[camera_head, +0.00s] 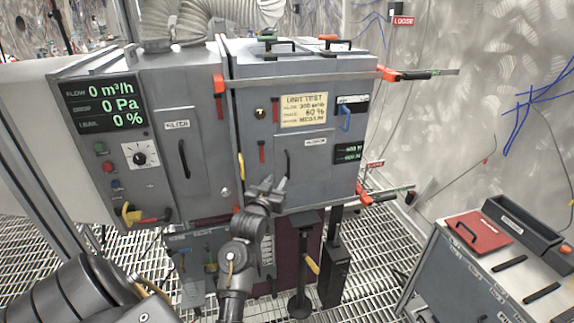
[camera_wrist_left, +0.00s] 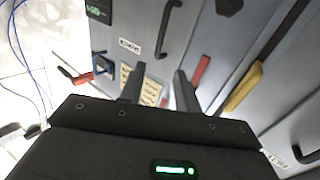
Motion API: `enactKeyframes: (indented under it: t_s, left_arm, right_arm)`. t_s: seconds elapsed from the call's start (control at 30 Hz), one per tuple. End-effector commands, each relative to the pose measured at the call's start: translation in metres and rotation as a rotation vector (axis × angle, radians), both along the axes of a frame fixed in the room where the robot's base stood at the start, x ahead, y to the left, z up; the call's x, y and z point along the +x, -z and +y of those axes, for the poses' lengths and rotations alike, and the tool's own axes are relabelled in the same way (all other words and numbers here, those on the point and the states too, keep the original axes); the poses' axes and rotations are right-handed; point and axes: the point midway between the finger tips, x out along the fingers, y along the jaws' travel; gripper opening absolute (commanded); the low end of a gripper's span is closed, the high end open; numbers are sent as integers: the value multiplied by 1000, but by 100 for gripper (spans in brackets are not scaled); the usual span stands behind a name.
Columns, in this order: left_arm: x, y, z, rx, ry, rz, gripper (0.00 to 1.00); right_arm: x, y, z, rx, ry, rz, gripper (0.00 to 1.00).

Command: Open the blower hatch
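The blower hatch (camera_head: 325,165) is the grey front panel of the right-hand cabinet, and it looks shut. It has an upright black bar handle (camera_head: 288,163) beside a small label. My left gripper (camera_head: 272,183) is just below and left of that handle, near the panel. In the left wrist view, the gripper (camera_wrist_left: 160,78) has its fingers apart with nothing between them. The handle (camera_wrist_left: 168,28) shows just beyond the fingertips there, apart from them. Red-ended clamp levers (camera_head: 390,74) sit at the cabinet's upper right and lower right (camera_head: 365,196). My right gripper is not in view.
The filter cabinet (camera_head: 180,185) with a display (camera_head: 104,102) adjoins on the left. A red latch (camera_head: 219,84) and a yellow bar (camera_head: 241,167) lie along the seam. A grey bench (camera_head: 470,275) stands at lower right. Open grating lies between it and the cabinet.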

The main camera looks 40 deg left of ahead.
Motion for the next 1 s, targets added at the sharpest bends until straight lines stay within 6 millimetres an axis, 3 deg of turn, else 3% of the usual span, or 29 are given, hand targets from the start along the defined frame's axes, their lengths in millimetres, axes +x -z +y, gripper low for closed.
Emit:
enactKeyframes:
  t_s: [0.17, 0.7, 1.0]
  left_arm:
    - [9, -1, 3, -1, 1, -2, 33]
    - [91, 0, 35, 0, 2, 1, 33]
    - [101, 1, 39, 1, 1, 1, 33]
  right_arm:
    - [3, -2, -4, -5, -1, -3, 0]
    - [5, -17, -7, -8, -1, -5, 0]
    - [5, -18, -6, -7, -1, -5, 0]
